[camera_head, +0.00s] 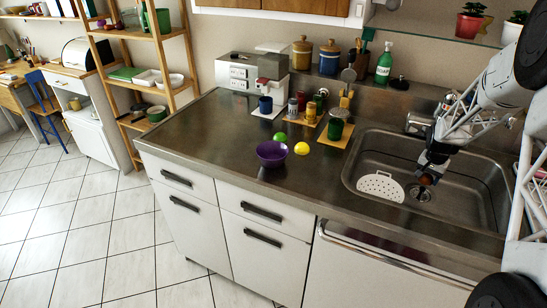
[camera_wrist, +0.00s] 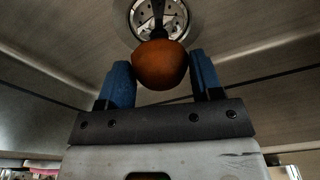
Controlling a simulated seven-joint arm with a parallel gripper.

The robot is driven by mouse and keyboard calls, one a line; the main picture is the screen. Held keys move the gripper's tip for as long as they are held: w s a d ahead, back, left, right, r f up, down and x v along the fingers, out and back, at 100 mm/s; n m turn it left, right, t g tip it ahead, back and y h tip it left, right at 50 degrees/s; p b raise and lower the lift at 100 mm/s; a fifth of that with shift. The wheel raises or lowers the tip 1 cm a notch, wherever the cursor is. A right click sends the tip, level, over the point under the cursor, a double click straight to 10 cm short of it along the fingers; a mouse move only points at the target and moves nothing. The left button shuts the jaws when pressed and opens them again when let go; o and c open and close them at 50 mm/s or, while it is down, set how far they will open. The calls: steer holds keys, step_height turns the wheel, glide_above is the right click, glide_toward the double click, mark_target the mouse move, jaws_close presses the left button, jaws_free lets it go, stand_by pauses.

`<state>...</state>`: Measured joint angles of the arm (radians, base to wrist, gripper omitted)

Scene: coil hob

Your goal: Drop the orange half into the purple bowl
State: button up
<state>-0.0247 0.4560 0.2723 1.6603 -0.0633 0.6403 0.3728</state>
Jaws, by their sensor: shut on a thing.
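The purple bowl (camera_head: 272,153) stands upright on the steel counter near its front edge, in the middle of the head view. My gripper (camera_head: 428,172) is over the sink at the right, far from the bowl. In the wrist view its two blue fingers (camera_wrist: 162,85) are shut on a rounded brown-orange thing, the orange half (camera_wrist: 160,64). In the head view the orange half (camera_head: 426,179) shows as a small orange patch below the gripper. The sink drain (camera_wrist: 158,17) lies beyond it. The bowl is not in the wrist view.
A lime (camera_head: 280,137) and a lemon (camera_head: 302,148) lie beside the bowl. A green cup (camera_head: 336,124) stands on a wooden board. The sink (camera_head: 462,186) holds a white perforated plate (camera_head: 380,187). The tap (camera_head: 418,122) rises at its back. The counter left of the bowl is clear.

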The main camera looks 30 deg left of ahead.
steer(key=a+r, duration=0.2)
steer(key=a, duration=0.3)
steer(key=s+a+r, duration=0.1)
steer(key=a+r, duration=0.1)
steer(key=a, duration=0.3)
steer(key=s+a+r, duration=0.1)
steer(key=a+r, duration=0.1)
steer(key=a, duration=0.3)
steer(key=shift+s+r, duration=0.25)
steer(key=shift+r, duration=0.05)
steer(key=s+a+r, duration=0.1)
steer(key=a+r, duration=0.1)
steer(key=a, duration=0.2)
steer(key=s+a+r, duration=0.2)
steer(key=a, duration=0.3)
steer(key=s+a+r, duration=0.2)
steer(key=a, duration=0.2)
steer(key=shift+a, duration=0.25)
steer(key=s+a+r, duration=0.6)
steer(key=s+a, duration=0.2)
steer(key=a, duration=0.3)
steer(key=s+a+r, duration=0.6)
steer(key=s+a, duration=0.3)
steer(key=a, duration=0.2)
steer(key=shift+s+a, duration=0.1)
steer(key=shift+f, duration=2.9)
steer(key=o, duration=1.1)
steer(key=shift+c, duration=0.2)
